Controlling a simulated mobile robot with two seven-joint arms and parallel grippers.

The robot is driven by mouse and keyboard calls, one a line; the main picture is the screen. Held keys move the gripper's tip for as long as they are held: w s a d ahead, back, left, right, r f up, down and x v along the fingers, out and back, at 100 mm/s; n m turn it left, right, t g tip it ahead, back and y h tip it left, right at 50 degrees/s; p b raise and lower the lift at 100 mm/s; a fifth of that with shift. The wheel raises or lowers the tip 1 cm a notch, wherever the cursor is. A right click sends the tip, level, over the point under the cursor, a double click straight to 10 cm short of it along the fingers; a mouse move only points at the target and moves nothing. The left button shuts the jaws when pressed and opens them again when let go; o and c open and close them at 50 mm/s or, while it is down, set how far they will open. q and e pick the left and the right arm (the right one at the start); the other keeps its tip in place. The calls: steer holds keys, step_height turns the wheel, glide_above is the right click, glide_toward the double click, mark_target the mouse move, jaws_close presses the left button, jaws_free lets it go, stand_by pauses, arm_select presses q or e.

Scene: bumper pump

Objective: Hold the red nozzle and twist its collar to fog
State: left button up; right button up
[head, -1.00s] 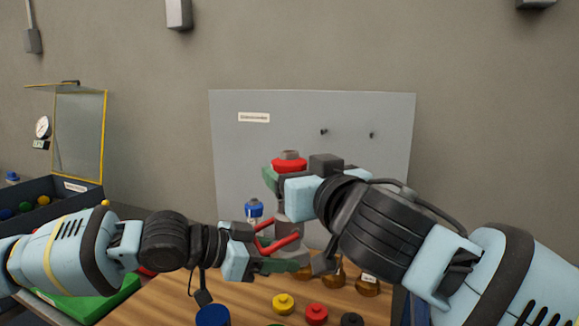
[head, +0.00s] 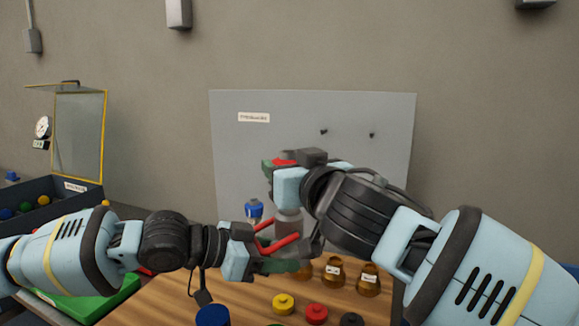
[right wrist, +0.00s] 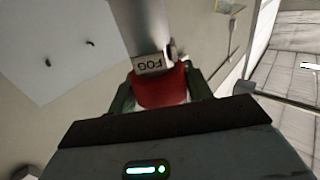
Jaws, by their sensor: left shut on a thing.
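The nozzle (head: 288,222) stands upright in front of the grey panel, with a grey body and red bars low on it. Its red collar (head: 283,162) is at the top, partly hidden by my right gripper (head: 282,178). In the right wrist view the collar (right wrist: 160,88) sits between the two green fingers, below an upside-down FOG label (right wrist: 151,65). I cannot tell whether the fingers press on it. My left gripper (head: 272,244) is shut on the nozzle near the red bars; the exact contact is partly hidden.
The wooden table (head: 170,300) carries a blue cap (head: 212,315), a yellow cap (head: 283,303), a red cap (head: 316,313) and brass fittings (head: 368,280). A blue-and-white fitting (head: 254,209) is close left of the nozzle. The grey panel (head: 350,170) stands behind.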

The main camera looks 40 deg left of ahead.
steer(key=c, duration=0.4)
steer(key=shift+w+n+g, duration=0.1)
steer(key=shift+n+g, duration=0.3)
steer(key=shift+g, duration=0.2)
steer(key=shift+a+f+n+g+y, duration=0.1)
steer(key=shift+f+n+g+y, duration=0.1)
steer(key=shift+n+g+y, duration=0.65)
steer(key=shift+s+a+n+g+y, duration=0.15)
steer(key=shift+s+n+g, duration=0.2)
steer(key=shift+g, duration=0.3)
steer(key=shift+s+a+n+g+y, duration=0.15)
steer(key=shift+n+g, duration=0.25)
steer(key=shift+g, duration=0.2)
steer(key=shift+w+d+r+n+g+y, duration=0.2)
steer(key=shift+n+g, duration=0.1)
steer(key=shift+g, duration=0.25)
steer(key=shift+w+d+r+n+g+y, duration=0.1)
steer(key=shift+w+n+g, duration=0.15)
steer(key=shift+g, duration=0.3)
steer(key=shift+w+d+f+n+g, duration=0.15)
steer(key=shift+d+n+g, duration=0.15)
steer(key=shift+g, duration=0.2)
